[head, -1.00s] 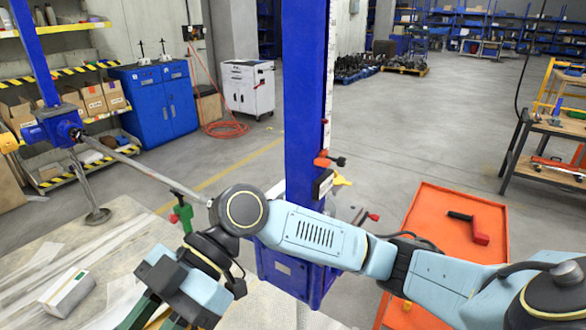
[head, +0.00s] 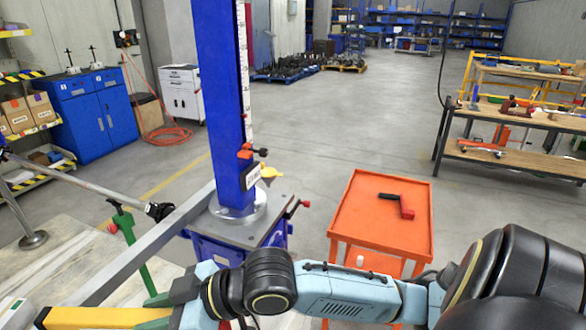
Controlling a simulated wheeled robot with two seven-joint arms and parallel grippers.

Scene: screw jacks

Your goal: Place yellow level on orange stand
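The yellow level (head: 95,318) shows at the bottom left as a yellow bar with a dark end, partly cut off by the frame's lower edge. My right gripper (head: 152,312), on the arm from the right, has its green fingers closed on either side of the level near its right end. The orange stand (head: 350,222) is a tray-topped cart right of centre, apart from the level and well to its right. My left gripper is out of view.
A red and black tool (head: 406,208) lies on the stand's top towards the right. A blue column (head: 225,110) on a blue base stands between level and stand. A grey beam (head: 150,245) crosses at left beside a green clamp (head: 122,225). Much of the tray top is bare.

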